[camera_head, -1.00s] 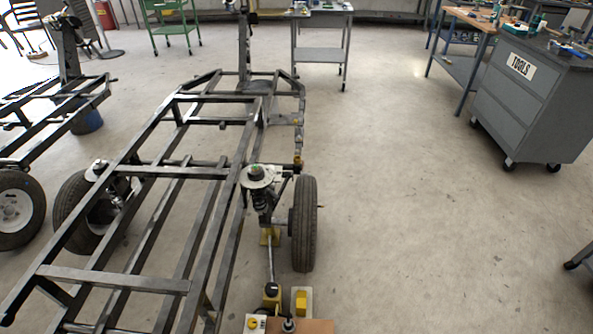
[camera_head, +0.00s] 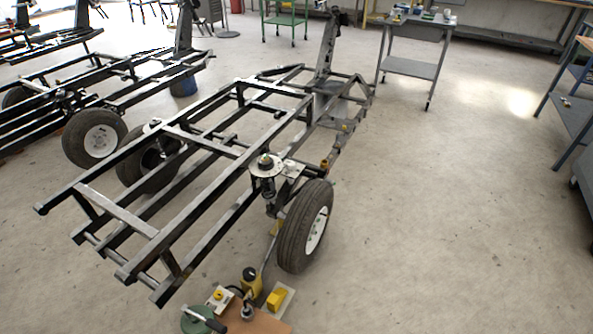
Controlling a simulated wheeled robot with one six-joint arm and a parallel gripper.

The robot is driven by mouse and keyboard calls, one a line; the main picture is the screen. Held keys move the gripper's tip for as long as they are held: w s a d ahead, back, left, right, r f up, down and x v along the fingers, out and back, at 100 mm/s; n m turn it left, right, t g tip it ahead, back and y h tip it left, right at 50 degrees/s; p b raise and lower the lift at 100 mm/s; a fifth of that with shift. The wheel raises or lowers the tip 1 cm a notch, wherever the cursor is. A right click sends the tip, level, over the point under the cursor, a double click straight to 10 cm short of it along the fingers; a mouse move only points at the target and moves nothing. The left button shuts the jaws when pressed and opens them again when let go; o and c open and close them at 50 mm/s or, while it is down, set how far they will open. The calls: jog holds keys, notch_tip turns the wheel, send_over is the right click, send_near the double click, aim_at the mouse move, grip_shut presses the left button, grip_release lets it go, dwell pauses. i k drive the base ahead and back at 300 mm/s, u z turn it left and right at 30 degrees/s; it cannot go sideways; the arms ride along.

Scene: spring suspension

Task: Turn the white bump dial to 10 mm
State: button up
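I cannot pick out a white dial or its marks for certain. A small white box with a yellow knob (camera_head: 219,297) sits low in the view, left of a yellow-and-black cylinder (camera_head: 251,280). A pale round plate with a dark green centre (camera_head: 265,165) sits on top of the spring unit (camera_head: 270,197), beside the near wheel (camera_head: 305,228). Any scale on either is too small to read. My gripper is not in view.
The black trailer frame (camera_head: 200,228) fills the middle left. A yellow block (camera_head: 277,298), a brown board (camera_head: 262,323) and a green disc with a dark handle (camera_head: 198,319) lie at the bottom. A grey cart (camera_head: 412,67) stands behind. Floor to the right is clear.

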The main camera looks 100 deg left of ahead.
aim_at(290, 165)
jog(key=u, duration=3.6)
jog(key=k, duration=0.4)
jog(key=z, duration=1.2)
jog(key=i, duration=2.15)
jog(key=u, duration=1.2)
jog(key=i, duration=0.7)
jog(key=u, duration=0.75)
